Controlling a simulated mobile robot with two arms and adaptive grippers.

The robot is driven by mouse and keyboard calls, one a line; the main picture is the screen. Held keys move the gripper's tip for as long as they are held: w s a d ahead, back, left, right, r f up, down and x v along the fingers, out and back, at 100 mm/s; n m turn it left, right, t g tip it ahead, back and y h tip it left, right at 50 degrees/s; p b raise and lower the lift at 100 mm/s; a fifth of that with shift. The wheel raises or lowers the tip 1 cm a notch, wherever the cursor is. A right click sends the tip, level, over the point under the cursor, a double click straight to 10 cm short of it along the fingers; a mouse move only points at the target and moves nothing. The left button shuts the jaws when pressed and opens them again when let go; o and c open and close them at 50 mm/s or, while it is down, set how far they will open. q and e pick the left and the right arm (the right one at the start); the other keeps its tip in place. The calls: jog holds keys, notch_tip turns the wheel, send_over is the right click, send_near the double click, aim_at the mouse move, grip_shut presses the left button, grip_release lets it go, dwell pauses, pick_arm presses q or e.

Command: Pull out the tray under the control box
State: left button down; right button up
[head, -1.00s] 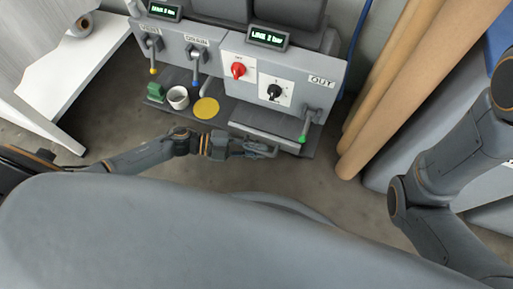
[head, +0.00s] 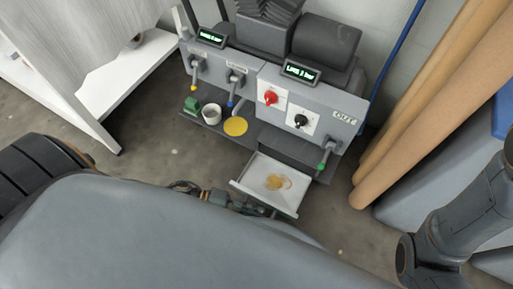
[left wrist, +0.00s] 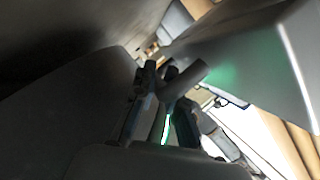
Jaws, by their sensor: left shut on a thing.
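The tray (head: 255,168) is a shallow light-grey drawer with an orange-brown stain on its floor. It sticks out from under the control box (head: 340,112), towards me. My left gripper (head: 262,209) is at the tray's front edge, partly hidden behind my own body in the head view. In the left wrist view, its fingers (left wrist: 165,88) are shut on the tray's dark bar handle (left wrist: 187,80), beside the tray's grey front (left wrist: 235,55). My right arm shows at the right, but its gripper is outside the picture.
A dark shelf holds a green block (head: 192,104), a white cup (head: 211,114) and a yellow disc (head: 235,126). A green-tipped lever (head: 323,162) hangs right of the tray. Brown rolls (head: 400,130) lean at the right. A white stand (head: 120,80) is at the left.

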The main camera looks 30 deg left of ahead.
pick_arm(q)
jog(key=c, duration=1.7)
grip_release()
jog(key=shift+o, duration=0.2)
jog(key=v, duration=1.2)
jog(key=shift+a+f, duration=0.1)
